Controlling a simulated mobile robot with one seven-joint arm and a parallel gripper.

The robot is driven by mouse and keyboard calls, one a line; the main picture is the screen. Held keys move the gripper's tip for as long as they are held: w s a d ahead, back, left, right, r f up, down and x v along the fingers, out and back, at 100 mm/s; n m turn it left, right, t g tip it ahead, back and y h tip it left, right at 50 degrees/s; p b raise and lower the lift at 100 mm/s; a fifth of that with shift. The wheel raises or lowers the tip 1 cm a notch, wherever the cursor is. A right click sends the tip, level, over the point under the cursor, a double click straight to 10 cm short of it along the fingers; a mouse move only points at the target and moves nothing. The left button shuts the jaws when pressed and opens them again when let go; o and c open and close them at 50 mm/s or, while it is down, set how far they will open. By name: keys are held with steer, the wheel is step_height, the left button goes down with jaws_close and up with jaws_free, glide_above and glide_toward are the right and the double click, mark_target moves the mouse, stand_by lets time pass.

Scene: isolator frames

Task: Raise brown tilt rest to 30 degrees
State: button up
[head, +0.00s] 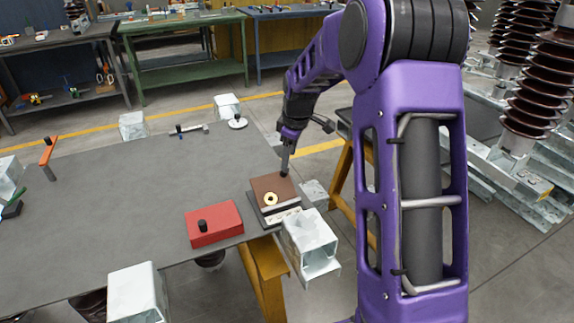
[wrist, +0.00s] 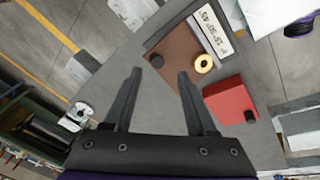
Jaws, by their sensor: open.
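The brown tilt rest (head: 272,188) sits near the right end of the grey table, with a brass ring (head: 270,199) on its top and a white scale strip (head: 283,216) along its front. The plate looks flat or nearly so. My gripper (head: 285,170) is above the rest's back edge; contact cannot be told. In the wrist view my gripper (wrist: 160,78) is open, its fingers apart with nothing between them.
A red block (head: 214,224) with a black knob stands left of the rest. Galvanized square tubes (head: 310,241) lie at the table's right edge and others stand around it. The table's middle (head: 130,200) is clear.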

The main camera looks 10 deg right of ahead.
steer(key=v, duration=1)
steer(key=shift+p, duration=0.45)
